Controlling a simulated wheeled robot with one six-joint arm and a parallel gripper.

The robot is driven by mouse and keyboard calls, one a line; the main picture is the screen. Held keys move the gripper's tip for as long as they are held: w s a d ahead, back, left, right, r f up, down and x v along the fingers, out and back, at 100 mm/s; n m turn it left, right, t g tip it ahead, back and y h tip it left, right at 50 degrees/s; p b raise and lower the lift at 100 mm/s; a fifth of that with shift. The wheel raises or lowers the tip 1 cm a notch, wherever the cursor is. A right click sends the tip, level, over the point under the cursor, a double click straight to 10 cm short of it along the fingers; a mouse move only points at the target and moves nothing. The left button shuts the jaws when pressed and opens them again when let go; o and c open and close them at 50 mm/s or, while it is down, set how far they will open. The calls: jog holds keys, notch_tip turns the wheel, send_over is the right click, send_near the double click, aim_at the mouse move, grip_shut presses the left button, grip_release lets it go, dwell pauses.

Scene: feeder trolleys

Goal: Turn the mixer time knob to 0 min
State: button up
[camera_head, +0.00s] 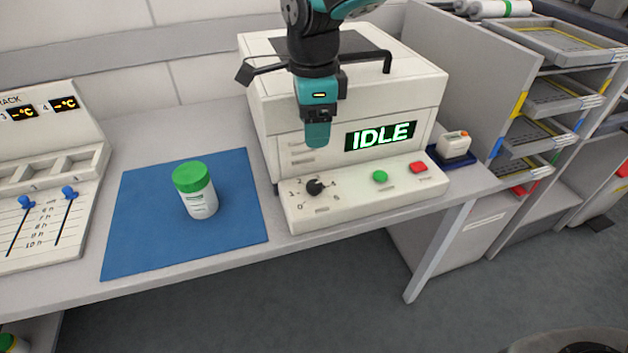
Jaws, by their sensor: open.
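The mixer (370,105) is a pale box on the bench with a lit display (381,135) reading IDLE. Its black time knob (315,187) sits at the left of the sloped front panel, ringed by numbers. The pointer's exact direction is too small to tell. My gripper (317,135) is teal and black, hangs pointing down in front of the mixer, above the knob and apart from it. It is open, with nothing seen between its fingers.
A green button (380,177) and a red button (418,167) are right of the knob. A green-lidded white jar (196,190) stands on a blue mat (135,215). A slider rack (50,165) is at left, a small device (453,146) at right, and tray shelves (540,100) beyond.

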aim_at(314, 184)
notch_tip(314, 184, down, 13)
jog(key=shift+f, duration=0.15)
jog(key=c, duration=0.9)
